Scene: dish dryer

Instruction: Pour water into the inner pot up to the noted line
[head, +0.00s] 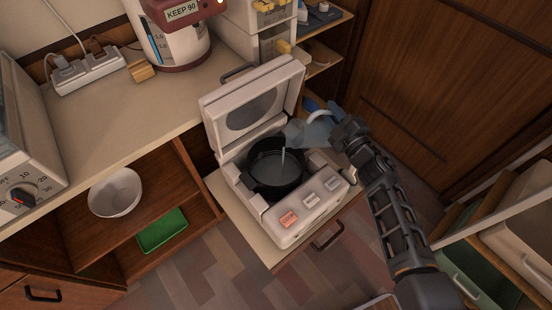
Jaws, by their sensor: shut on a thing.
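The dark inner pot (260,179) sits inside a white rice cooker (272,218) whose lid (252,100) stands open at the back. A pale, see-through bluish jug (311,131) is tilted over the pot's right side, its mouth toward the pot. A thin light stream (283,156) runs from the jug down into the pot, and grey-looking water shows inside. My gripper (337,125) is shut on the jug from the right, above the cooker's right edge. The fingers are partly hidden and blurred against the jug. The noted line is too small to make out.
The cooker stands on a pulled-out shelf (226,200). A red and white water boiler (178,35) and a power strip (88,71) stand on the counter (130,115). A white bowl (115,192) and green tray (162,231) are below. Drawers stand at right.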

